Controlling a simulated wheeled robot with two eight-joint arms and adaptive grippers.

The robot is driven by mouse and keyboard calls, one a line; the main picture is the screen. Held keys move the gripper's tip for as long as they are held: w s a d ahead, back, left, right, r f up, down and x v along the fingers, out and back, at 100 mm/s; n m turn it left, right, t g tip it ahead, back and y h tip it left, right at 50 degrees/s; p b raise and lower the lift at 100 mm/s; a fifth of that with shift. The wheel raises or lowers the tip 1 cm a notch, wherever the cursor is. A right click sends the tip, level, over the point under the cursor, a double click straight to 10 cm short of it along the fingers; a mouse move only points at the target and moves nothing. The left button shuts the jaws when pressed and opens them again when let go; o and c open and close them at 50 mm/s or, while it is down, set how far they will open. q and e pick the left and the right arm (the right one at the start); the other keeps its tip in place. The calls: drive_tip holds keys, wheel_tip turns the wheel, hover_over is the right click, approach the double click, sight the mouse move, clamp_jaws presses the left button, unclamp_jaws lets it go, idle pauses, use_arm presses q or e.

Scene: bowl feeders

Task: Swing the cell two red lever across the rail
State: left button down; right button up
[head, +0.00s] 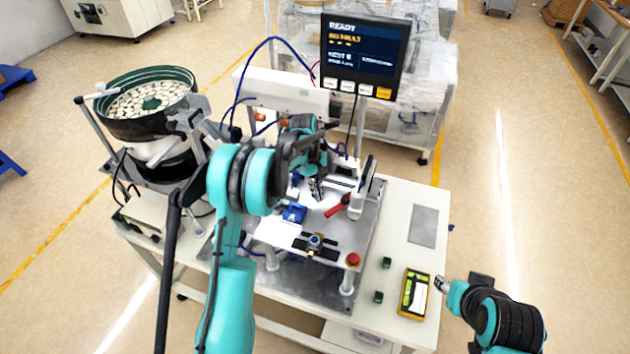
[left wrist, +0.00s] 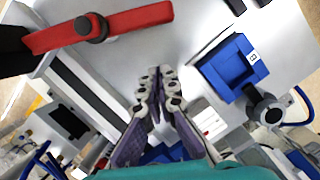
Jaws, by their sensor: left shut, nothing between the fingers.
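The red lever (head: 337,207) sits on the right part of the machine plate, near a white post. In the left wrist view the lever (left wrist: 140,18) lies nearly level across the upper left, on a dark round pivot (left wrist: 92,27). A pale rail with a dark slot (left wrist: 82,88) runs diagonally below it. My left gripper (head: 316,196) is over the plate, left of the lever. Its fingertips (left wrist: 157,78) are together with nothing between them, apart from the lever in the picture. My right gripper (head: 440,284) is at the table's right edge; its fingers are too small to judge.
A blue fixture (head: 294,212) is left of the lever and shows large in the left wrist view (left wrist: 232,68). A bowl feeder (head: 150,120) stands left, a screen (head: 364,55) behind. A red button (head: 353,260) and a yellow device (head: 414,294) are in front.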

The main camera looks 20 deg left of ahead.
sight(345, 201)
use_arm(q)
drive_tip(key=s+d, duration=0.2)
drive_tip(key=d, duration=0.1)
drive_tip(key=shift+s+d+r, duration=0.1)
drive_tip(key=shift+d+r, duration=0.05)
drive_tip(key=shift+d, duration=0.05)
idle(0.3)
drive_tip(key=shift+s+d+n, duration=0.1)
drive_tip(key=shift+s+n, duration=0.05)
drive_tip(key=shift+n, duration=0.15)
